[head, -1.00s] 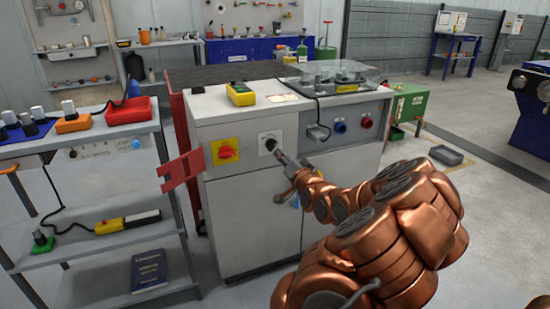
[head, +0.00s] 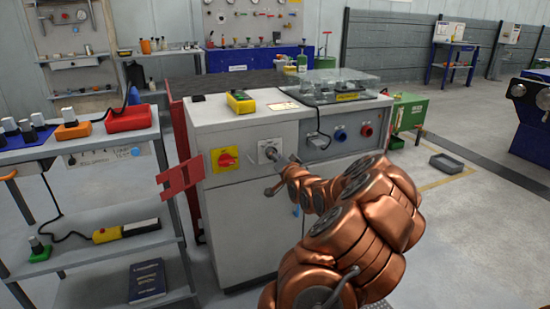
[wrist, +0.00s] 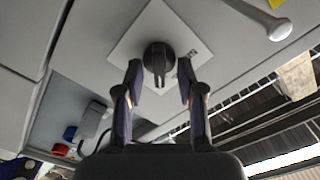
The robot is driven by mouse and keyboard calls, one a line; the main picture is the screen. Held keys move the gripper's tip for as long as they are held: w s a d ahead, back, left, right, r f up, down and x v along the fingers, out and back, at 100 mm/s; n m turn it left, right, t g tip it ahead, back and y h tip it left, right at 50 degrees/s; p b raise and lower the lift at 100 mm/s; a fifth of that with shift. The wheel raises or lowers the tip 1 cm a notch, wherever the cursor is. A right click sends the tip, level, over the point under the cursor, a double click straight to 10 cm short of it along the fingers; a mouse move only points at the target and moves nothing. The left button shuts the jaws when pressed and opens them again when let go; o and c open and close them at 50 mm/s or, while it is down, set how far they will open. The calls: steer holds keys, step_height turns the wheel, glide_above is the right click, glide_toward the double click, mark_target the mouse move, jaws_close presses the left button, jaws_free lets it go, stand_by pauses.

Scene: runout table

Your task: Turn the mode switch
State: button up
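The mode switch (head: 269,151) is a dark round knob on a pale square plate on the front of the grey cabinet. In the wrist view the black knob (wrist: 158,57) sits on its tilted white plate (wrist: 180,20), with its ridge towards the bottom of the picture. My gripper (wrist: 160,70) is open, with one finger on each side of the knob and visible gaps between. In the head view my gripper (head: 284,159) is right at the plate, coming from the lower right; its fingers are hard to make out there.
A red rotary switch on a yellow plate (head: 225,159) is just left. A blue knob (head: 340,135) and a red knob (head: 366,131) are to the right. A grey handle (wrist: 258,17) sticks out nearby. A red bracket (head: 180,177) juts out at the cabinet's left.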

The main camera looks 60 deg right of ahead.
steer(key=shift+c, duration=0.3)
jaws_close()
steer(key=shift+n, duration=0.3)
steer(key=shift+w+a+f+n+b, duration=0.1)
steer(key=shift+n+b, duration=2.2)
steer(key=shift+n, duration=2.05)
steer(key=shift+w+a+n+b, duration=0.1)
steer(key=shift+n+b, duration=2.15)
steer(key=shift+n, duration=2.1)
steer(key=shift+o, duration=0.3)
jaws_free()
steer(key=shift+s, duration=0.15)
